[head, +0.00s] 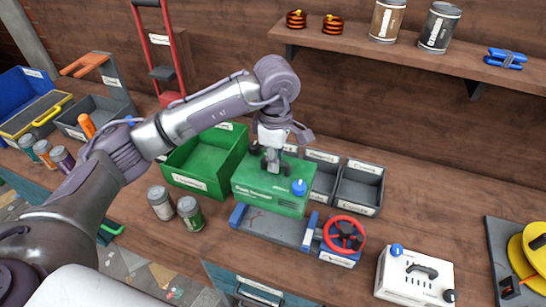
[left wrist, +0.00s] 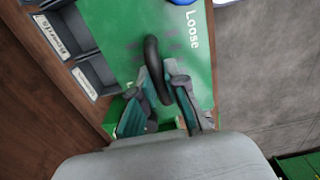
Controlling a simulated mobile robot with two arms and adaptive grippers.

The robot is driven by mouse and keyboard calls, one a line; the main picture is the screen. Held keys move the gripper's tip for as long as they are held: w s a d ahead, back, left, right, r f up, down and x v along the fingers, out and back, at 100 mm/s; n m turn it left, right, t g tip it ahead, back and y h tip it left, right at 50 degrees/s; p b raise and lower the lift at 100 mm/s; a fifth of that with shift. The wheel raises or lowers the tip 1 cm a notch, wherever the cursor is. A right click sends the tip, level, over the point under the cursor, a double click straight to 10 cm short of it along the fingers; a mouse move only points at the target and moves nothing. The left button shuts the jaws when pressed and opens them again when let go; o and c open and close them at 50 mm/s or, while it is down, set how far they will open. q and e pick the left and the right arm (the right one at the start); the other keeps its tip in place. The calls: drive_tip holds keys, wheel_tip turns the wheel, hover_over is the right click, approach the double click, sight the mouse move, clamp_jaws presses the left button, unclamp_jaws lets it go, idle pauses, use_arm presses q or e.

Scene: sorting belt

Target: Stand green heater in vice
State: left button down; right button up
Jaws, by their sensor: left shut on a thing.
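The green heater (head: 265,192) is a box with a label on its front, a blue knob and a dark handle on top. My left gripper (head: 271,160) is shut on that handle from above. The left wrist view shows the handle (left wrist: 152,60) between the fingers (left wrist: 156,85) and "Loose" on the heater's green top (left wrist: 203,62). The heater looks upright, at the vice (head: 268,226), which has blue jaws and a red wheel. Its lower edge is just above or behind the vice's grey bed; I cannot tell whether they touch. My right gripper is not in view.
A green bin (head: 190,180) stands left of the heater, and grey bins (head: 358,207) stand behind it to the right. Two cans (head: 189,213) stand left of the vice. A white box (head: 413,277) stands to the right. A shelf (head: 400,59) hangs above.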

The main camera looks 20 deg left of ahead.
use_arm(q)
drive_tip(key=shift+f+b, duration=0.85)
drive_tip(key=shift+f, duration=1.05)
drive_tip(key=shift+f+b, duration=0.8)
drive_tip(key=shift+f, duration=1.1)
drive_tip(key=shift+d+f+b, duration=0.1)
drive_tip(key=shift+f+b, duration=0.8)
drive_tip(key=shift+b, duration=0.1)
drive_tip(key=shift+f+b, duration=0.1)
drive_tip(key=shift+b, duration=0.3)
